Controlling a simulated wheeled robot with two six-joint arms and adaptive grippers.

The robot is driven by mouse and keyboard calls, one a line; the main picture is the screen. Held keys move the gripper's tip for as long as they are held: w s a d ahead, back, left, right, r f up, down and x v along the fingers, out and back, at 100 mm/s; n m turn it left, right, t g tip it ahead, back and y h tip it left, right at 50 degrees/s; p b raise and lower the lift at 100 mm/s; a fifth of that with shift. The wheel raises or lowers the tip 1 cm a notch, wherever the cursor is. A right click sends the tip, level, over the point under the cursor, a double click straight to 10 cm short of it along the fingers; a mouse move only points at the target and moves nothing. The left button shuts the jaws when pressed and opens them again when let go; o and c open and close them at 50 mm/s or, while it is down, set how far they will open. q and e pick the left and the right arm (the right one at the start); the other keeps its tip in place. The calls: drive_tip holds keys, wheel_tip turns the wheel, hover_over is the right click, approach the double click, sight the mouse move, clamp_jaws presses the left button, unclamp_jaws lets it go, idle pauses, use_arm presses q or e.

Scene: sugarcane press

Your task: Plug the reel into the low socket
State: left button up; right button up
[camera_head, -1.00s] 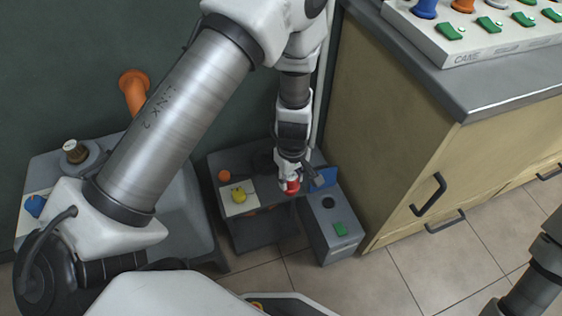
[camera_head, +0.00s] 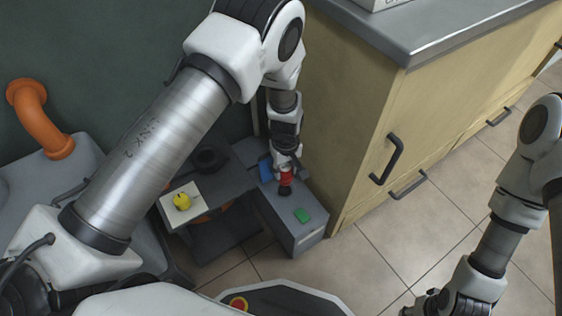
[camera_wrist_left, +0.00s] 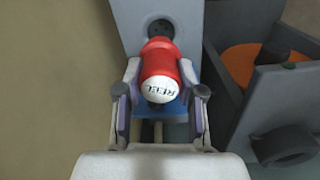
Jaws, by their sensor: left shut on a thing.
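My left gripper (camera_head: 286,168) is shut on the red reel plug (camera_head: 286,178), low beside the cabinet. In the left wrist view the plug (camera_wrist_left: 161,62) has a white end lettered REEL and sits between the fingers of the gripper (camera_wrist_left: 160,98). The low socket (camera_head: 285,190) is a dark round opening on top of a grey box (camera_head: 284,225). It also shows in the left wrist view (camera_wrist_left: 160,28), just beyond the plug's far end. I cannot tell whether plug and socket touch. My right gripper (camera_head: 425,304) is at the bottom edge, partly cut off.
The box carries a green switch (camera_head: 303,215); a blue piece (camera_head: 266,169) is beside the gripper. A low unit with a yellow knob (camera_head: 182,201) stands left. An orange disc (camera_wrist_left: 240,65) lies inside it. The beige cabinet (camera_head: 350,130) rises close on the right. Floor in front is free.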

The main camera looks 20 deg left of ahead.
sight(285, 182)
use_arm(q)
drive_tip(key=shift+s+f+b, duration=0.1)
drive_tip(key=shift+f+b, duration=2.55)
drive_tip(key=shift+f, duration=0.35)
drive_tip(key=shift+r, duration=0.1)
drive_tip(key=shift+p, duration=0.3)
drive_tip(key=shift+f, duration=0.65)
drive_tip(key=o, duration=0.9)
drive_tip(key=shift+r, duration=0.1)
